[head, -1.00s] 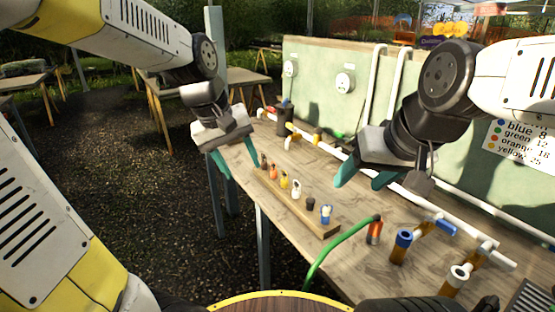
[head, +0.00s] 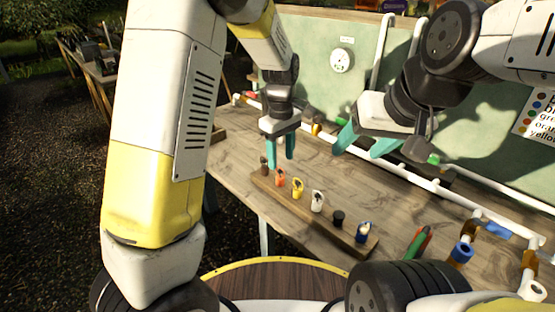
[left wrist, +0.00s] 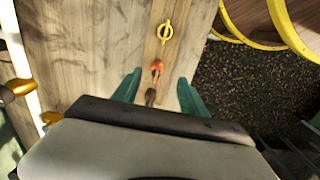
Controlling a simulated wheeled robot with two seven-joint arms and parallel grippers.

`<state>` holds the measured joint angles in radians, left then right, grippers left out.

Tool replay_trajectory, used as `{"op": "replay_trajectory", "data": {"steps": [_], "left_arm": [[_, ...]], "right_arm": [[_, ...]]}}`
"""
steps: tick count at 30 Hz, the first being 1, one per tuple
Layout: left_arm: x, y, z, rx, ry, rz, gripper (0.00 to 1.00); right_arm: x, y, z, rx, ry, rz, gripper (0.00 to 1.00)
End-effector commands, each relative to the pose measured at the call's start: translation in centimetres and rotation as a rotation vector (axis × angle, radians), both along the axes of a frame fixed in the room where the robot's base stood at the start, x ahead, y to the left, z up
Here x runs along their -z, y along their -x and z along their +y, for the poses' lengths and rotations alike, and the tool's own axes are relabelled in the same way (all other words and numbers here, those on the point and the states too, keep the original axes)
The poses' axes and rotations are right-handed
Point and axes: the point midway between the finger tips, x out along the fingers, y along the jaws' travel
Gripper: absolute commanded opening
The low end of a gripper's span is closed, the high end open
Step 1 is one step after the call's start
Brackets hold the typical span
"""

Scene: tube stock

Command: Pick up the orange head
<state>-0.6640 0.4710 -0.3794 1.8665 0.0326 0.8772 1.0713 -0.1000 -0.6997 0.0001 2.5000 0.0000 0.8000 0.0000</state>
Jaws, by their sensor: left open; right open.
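The orange head (head: 280,178) stands in a row of small coloured heads on a wooden strip (head: 336,236) on the bench. In the left wrist view the orange head (left wrist: 156,69) lies between my left gripper's fingers and a little beyond them. My left gripper (head: 283,164) points down, open and empty, above the brown end of the row, close to the orange head; it also shows in the left wrist view (left wrist: 158,92). My right gripper (head: 361,148) is open and empty above the bench, further right, apart from the row.
Beside the orange head stand a brown head (head: 264,166) and a yellow head (head: 298,189). White pipes run along the green back panel (head: 345,85). Bare bench top lies behind the row.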

Motion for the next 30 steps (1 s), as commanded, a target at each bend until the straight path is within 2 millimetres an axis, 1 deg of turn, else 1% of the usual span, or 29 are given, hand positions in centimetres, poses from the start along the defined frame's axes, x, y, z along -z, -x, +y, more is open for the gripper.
{"op": "replay_trajectory", "data": {"steps": [5,14,18,21,24,29,30], "left_arm": [[1.1,-0.2,-0.3,-0.012,-0.012,0.006,0.5],[4.6,-0.3,-0.1,-0.013,-0.011,0.007,0.5],[6.8,-0.4,-0.1,-0.013,-0.012,0.008,0.5],[7.9,-0.4,-0.1,-0.013,-0.011,0.006,0.5],[8.3,-0.5,-0.1,-0.012,-0.01,0.004,0.5],[8.3,-0.5,-0.1,-0.012,-0.009,0.004,0.5],[8.2,-0.5,-0.1,-0.012,-0.009,0.004,0.48]], "right_arm": [[0.0,0.0,0.0,0.0,0.0,0.0,0.59],[0.0,0.0,0.0,0.0,0.0,0.0,0.59],[0.0,0.0,0.0,0.0,0.0,0.0,0.59],[0.0,0.0,0.0,0.0,0.0,0.0,0.59],[0.0,0.0,0.0,0.0,0.0,0.0,0.59],[0.0,0.0,0.0,0.0,0.0,0.0,0.59],[0.0,0.0,0.0,0.0,0.0,0.0,0.59]]}}
